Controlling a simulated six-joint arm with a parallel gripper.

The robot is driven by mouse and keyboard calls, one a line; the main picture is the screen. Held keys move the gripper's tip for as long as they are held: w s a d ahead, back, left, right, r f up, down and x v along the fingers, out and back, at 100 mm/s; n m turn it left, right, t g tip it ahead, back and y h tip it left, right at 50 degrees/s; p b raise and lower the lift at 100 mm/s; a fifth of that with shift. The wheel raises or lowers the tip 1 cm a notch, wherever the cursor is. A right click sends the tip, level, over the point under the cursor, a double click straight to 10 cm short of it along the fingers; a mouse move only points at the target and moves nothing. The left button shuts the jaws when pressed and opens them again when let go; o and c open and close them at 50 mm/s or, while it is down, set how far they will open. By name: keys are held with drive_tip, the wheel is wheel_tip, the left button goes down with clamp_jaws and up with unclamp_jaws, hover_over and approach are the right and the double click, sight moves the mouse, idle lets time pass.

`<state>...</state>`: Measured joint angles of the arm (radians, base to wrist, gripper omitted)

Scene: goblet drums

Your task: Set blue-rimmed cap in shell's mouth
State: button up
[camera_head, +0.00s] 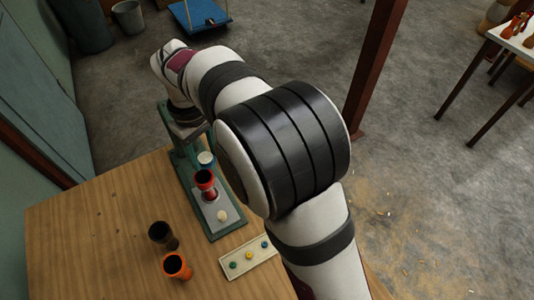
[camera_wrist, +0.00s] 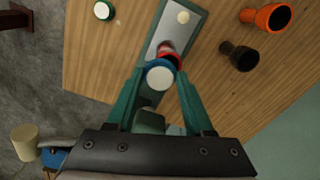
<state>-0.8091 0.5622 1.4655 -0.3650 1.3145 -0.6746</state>
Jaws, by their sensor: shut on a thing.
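The blue-rimmed cap (camera_wrist: 159,77), with a white top, is between the tips of my gripper (camera_wrist: 160,84) in the wrist view; my gripper is shut on it. The cap also shows in the head view (camera_head: 206,159), just behind the red shell. The red shell (camera_head: 204,178) stands with its dark, open mouth upward on the grey plate of a green stand. In the wrist view the cap and fingers partly cover the shell (camera_wrist: 166,52). The cap looks beside or over the mouth's edge; its height above it is unclear.
A black goblet (camera_head: 162,234) and an orange goblet (camera_head: 176,265) stand at the front left. A pale board (camera_head: 262,253) with coloured dots lies right of the stand (camera_head: 229,232). A pale knob (camera_head: 221,215) is on the plate. A green-rimmed cap (camera_wrist: 103,10) shows in the wrist view.

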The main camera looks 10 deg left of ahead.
drive_tip(key=shift+s+a+f, duration=0.15)
drive_tip(key=shift+a+f, duration=0.15)
drive_tip(key=shift+f, duration=0.6)
drive_tip(key=shift+s+a+f, duration=0.15)
drive_tip(key=shift+a+f, duration=0.1)
drive_tip(key=shift+f, duration=0.6)
drive_tip(key=shift+s+a+f, duration=0.15)
drive_tip(key=shift+a+f, duration=0.15)
drive_tip(key=shift+f, duration=0.6)
drive_tip(key=shift+f, duration=0.2)
drive_tip(key=o, duration=1.6)
wheel_tip(320, 180, up, 6)
drive_tip(key=shift+r, duration=0.1)
